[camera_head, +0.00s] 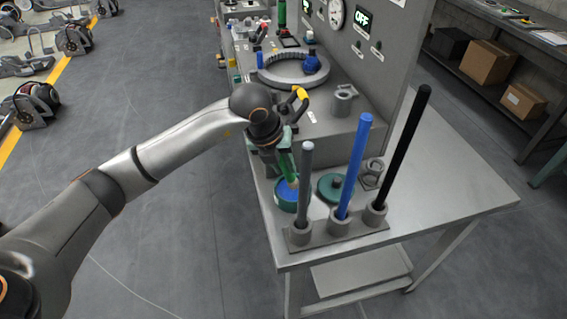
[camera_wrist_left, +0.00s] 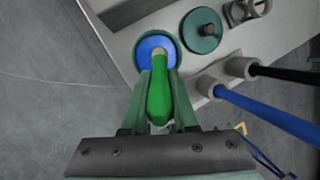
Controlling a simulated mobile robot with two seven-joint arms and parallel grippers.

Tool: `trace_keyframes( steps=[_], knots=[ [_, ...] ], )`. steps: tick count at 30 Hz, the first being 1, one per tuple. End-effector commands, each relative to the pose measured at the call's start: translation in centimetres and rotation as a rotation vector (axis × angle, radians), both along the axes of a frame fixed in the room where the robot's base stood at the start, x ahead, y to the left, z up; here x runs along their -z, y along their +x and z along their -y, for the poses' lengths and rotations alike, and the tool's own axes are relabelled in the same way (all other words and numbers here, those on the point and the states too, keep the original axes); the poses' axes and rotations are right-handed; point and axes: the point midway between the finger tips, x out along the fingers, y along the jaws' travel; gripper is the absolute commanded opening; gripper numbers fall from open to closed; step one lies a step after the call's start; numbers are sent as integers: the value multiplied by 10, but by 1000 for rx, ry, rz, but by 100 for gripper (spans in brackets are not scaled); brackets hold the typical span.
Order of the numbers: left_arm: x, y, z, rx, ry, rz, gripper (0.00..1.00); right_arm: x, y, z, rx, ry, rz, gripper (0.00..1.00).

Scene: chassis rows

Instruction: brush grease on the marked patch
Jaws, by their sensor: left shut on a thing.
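My left gripper (camera_head: 283,163) is shut on the green handle of a brush (camera_wrist_left: 159,98). The brush points down into an open green tin (camera_head: 283,206) with blue grease inside. In the left wrist view the brush's pale lower end is over the blue grease (camera_wrist_left: 148,42); its bristles are hidden, and how deep they sit I cannot tell. The tin's green lid (camera_head: 331,188) with a knob lies beside it on the table. I cannot make out a marked patch. My right gripper is not in view.
A holder (camera_head: 335,236) with upright grey, blue (camera_head: 356,165) and black (camera_head: 405,150) rods stands at the table's near edge, close to the tin. Behind is a grey machine with a ring (camera_head: 295,70) and a yellow-handled part (camera_head: 300,93). The table's right side (camera_head: 460,190) is clear.

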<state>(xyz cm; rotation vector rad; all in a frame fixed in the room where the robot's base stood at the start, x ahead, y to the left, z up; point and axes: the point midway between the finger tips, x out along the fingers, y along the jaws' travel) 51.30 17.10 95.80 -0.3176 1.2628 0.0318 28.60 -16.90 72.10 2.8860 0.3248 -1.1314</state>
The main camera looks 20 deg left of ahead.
Motion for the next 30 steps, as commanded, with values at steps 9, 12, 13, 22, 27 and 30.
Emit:
trace_keyframes(
  steps=[9,12,13,22,27,30],
  knots=[
    [0,0,0,0,0,0,0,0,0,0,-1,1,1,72],
    [1,0,0,0,0,0,0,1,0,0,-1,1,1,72],
    [1,0,0,0,0,0,0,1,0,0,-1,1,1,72],
    [5,0,0,0,0,0,0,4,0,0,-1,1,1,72],
    [7,0,0,0,0,0,0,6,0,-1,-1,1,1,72],
    [9,0,0,0,0,0,0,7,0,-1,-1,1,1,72]
  ],
)
